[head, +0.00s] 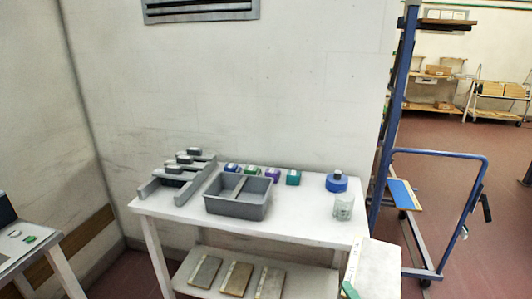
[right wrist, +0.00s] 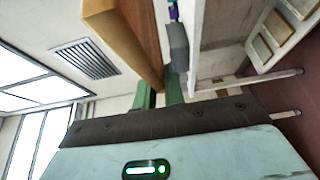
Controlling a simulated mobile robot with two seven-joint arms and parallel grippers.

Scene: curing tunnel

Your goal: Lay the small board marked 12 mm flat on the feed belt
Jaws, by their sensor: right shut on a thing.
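My right gripper (right wrist: 161,90) has green fingers and is shut on a board. In the head view, part of a green finger (head: 349,291) shows at the board's lower left. The held board (head: 374,270) has a greyish face and a pale marked edge, too small to read, at the bottom right. In the right wrist view the held board (right wrist: 128,38) looks brown and rises from between the fingers. Three similar boards lie on the table's lower shelf: left (head: 205,271), middle (head: 237,278) and right (head: 269,283). No feed belt is visible. My left gripper is not in view.
A white table (head: 300,220) holds a grey rack (head: 177,177), a grey divided bin (head: 238,207), several small coloured boxes, a blue round container (head: 337,183) and a glass beaker (head: 343,207). A blue-framed trolley (head: 440,153) stands at right. Red floor is open beyond.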

